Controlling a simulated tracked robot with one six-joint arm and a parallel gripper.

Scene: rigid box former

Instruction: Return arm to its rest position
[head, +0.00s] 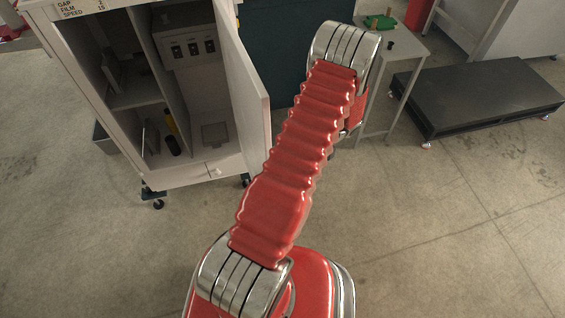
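My red ribbed arm rises from the bottom centre of the head view and reaches up and to the right. Its silver-banded joint stands near the top, in front of a small grey table. The part of my arm beyond that joint is mostly hidden behind it. My gripper does not show in this view, so I cannot see whether it holds anything.
A white cabinet (195,173) on casters stands at left with its door (245,85) open. A small grey table (408,50) carries a green object (379,22). A low black wheeled platform (475,95) is at right. The concrete floor (450,230) is clear at lower right.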

